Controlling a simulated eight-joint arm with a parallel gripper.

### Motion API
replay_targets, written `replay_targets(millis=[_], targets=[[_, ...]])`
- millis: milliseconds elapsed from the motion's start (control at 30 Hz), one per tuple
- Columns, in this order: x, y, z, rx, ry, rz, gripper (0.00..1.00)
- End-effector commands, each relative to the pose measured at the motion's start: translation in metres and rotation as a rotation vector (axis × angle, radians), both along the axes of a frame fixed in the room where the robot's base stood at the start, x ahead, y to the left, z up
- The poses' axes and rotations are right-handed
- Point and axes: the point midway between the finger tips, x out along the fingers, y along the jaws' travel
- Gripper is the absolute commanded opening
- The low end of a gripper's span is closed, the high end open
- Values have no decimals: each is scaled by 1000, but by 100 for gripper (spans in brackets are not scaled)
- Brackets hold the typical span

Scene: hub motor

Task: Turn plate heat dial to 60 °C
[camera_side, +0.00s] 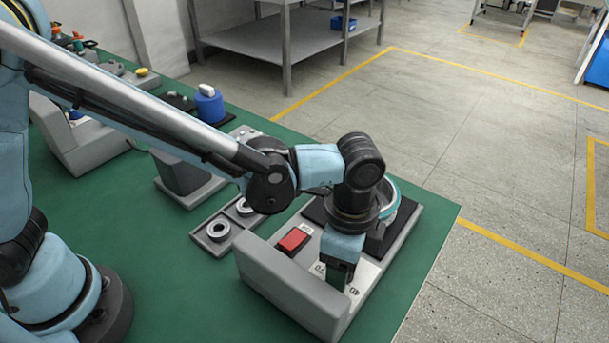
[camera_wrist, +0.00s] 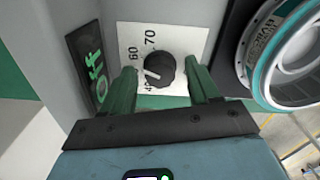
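The heat dial (camera_wrist: 160,70) is a black round knob on a white scale plate (camera_wrist: 187,42) marked 40, 60 and 70, seen in the wrist view. A pale pointer mark on the knob faces left, roughly between the 40 and the 60; the exact reading is hard to tell. My gripper (camera_wrist: 163,76) has its two green fingers apart, one on each side of the knob. I cannot tell whether they touch it. In the side view my gripper (camera_side: 340,278) points down at the front of the grey heater unit (camera_side: 385,268) and hides the dial.
A dark display (camera_wrist: 90,68) reading "Off" in green is left of the dial. A teal-rimmed hub motor (camera_wrist: 290,55) sits to its right. A red button (camera_side: 293,240) and a raised grey panel (camera_side: 290,290) are close by. A tray with metal rings (camera_side: 218,230) lies left.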

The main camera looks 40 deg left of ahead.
Motion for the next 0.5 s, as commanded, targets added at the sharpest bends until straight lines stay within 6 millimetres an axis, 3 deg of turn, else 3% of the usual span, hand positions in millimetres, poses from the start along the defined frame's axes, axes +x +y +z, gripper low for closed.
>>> replay_targets(millis=[267, 500], targets=[[0, 0, 6, 0, 0, 0, 60], [0, 0, 43, 0, 0, 0, 60]])
